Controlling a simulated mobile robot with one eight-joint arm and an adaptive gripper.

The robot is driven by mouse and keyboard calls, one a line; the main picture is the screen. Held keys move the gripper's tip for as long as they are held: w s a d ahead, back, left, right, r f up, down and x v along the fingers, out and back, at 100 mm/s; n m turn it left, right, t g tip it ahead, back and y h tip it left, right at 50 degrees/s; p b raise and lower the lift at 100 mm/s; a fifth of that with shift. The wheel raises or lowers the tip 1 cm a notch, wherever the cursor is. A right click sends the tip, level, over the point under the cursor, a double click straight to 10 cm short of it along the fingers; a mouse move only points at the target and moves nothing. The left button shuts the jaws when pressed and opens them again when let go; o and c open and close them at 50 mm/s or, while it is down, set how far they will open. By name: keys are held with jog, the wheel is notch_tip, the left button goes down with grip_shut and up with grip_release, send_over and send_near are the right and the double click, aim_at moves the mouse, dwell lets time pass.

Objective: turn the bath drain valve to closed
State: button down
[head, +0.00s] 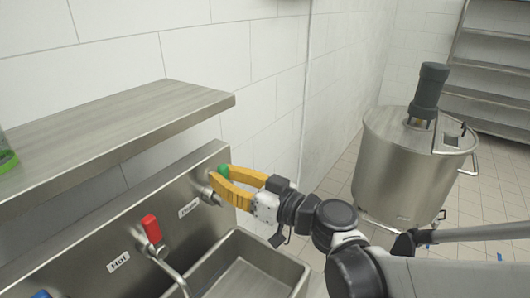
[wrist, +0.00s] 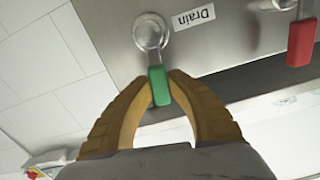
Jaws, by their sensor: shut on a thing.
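The bath drain valve has a green handle (wrist: 159,86) and a round metal hub (wrist: 150,32) beside the "Drain" label (wrist: 195,18). In the head view the green handle (head: 223,171) shows at the tips of my gripper (head: 220,182). My gripper has yellow fingers and is shut on the green handle. In the wrist view the fingertips (wrist: 161,82) sit on both sides of the handle, and its lower end shows between them. The hub is partly hidden by the fingers in the head view.
A red-handled hot valve (head: 151,229) sits on the same steel panel, left of the drain valve. A steel shelf (head: 120,125) juts out above. A steel basin (head: 250,275) lies below. A large steel mixing tank (head: 400,170) stands on the floor to the right.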

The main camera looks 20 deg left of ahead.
jog(key=shift+s+a+n, duration=0.15)
jog(key=shift+s+n, duration=0.3)
jog(key=shift+n, duration=0.35)
jog(key=c, duration=1.3)
grip_release()
jog(key=shift+a, duration=0.1)
jog(key=v, duration=1.2)
